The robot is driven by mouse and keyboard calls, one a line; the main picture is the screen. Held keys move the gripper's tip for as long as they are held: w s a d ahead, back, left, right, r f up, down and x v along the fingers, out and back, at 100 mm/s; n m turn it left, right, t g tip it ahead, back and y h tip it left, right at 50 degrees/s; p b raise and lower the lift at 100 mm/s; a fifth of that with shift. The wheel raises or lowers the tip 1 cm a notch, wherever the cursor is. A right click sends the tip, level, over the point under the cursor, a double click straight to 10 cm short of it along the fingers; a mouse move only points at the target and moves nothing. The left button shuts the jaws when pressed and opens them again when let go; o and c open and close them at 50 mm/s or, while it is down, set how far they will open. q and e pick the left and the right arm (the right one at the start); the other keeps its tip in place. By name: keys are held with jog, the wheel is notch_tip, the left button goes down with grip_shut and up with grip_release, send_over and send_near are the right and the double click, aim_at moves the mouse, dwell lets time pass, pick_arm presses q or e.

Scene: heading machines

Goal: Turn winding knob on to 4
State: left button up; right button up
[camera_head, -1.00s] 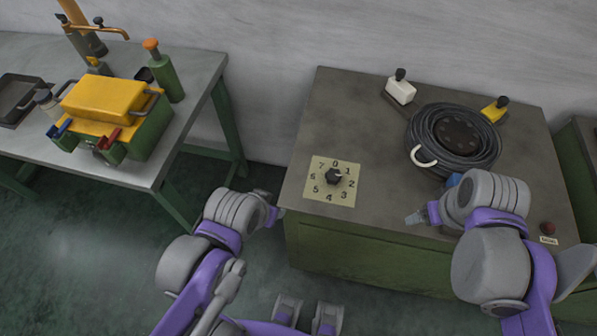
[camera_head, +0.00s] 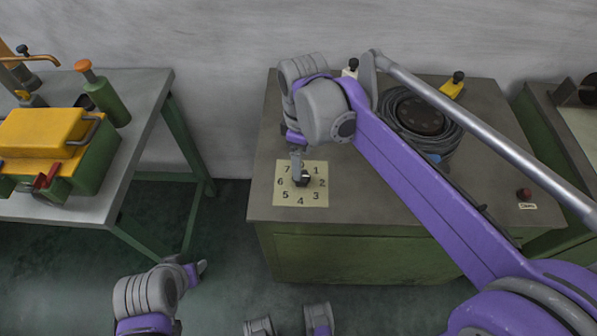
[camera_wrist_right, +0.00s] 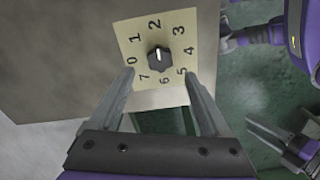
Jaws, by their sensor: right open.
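The winding knob (camera_head: 302,181) is a small black pointer knob on a square cream dial plate (camera_head: 317,199) marked 0 to 7, on the bench's left front. In the right wrist view the knob (camera_wrist_right: 160,60) shows whole, its pale mark near 2. My right gripper (camera_head: 299,164) is over the plate's back, by the knob, hiding the 0 in the head view. In the wrist view the open right gripper (camera_wrist_right: 158,77) has its fingers on either side, slightly short of the knob and not touching it. My left gripper (camera_head: 200,268) is away, low over the floor; its opening is unclear.
A coiled black hose (camera_head: 420,115), a yellow block with a black knob (camera_head: 452,86) and a red button (camera_head: 524,194) are on the same bench (camera_head: 380,212). My right arm crosses above it. A left table (camera_head: 140,105) holds a yellow-green box (camera_head: 70,150); a floor gap separates them.

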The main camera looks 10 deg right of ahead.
aim_at(305, 177)
notch_tip(305, 177, down, 6)
jog(key=shift+f+b, duration=0.1)
jog(key=shift+b, duration=0.2)
jog(key=shift+c, duration=0.3)
grip_shut()
